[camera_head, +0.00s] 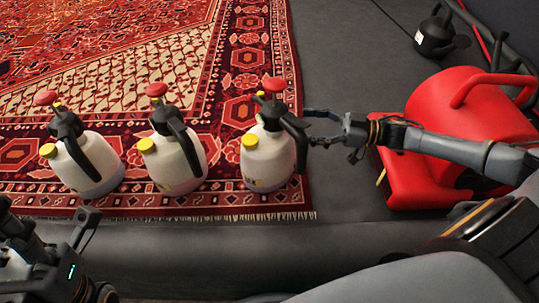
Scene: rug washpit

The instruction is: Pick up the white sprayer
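Three white sprayers with black handles, red pump knobs and yellow caps stand upright in a row on the red rug: the left sprayer (88,163), the middle sprayer (175,163) and the right sprayer (268,160). My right gripper (307,128) comes in from the right. Its two fingers are spread, one above the other, with tips close to the black handle of the right sprayer. I cannot tell whether they touch it. My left gripper (88,238) is at the lower left, in front of the left sprayer and apart from it. Its fingers are partly cut off or overlapping.
The patterned rug (130,75) lies on a dark grey floor (345,60). A red machine (470,110) stands at right, behind and beneath my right arm. A small black container (434,36) is at the upper right. A rounded grey edge (220,240) runs across the front.

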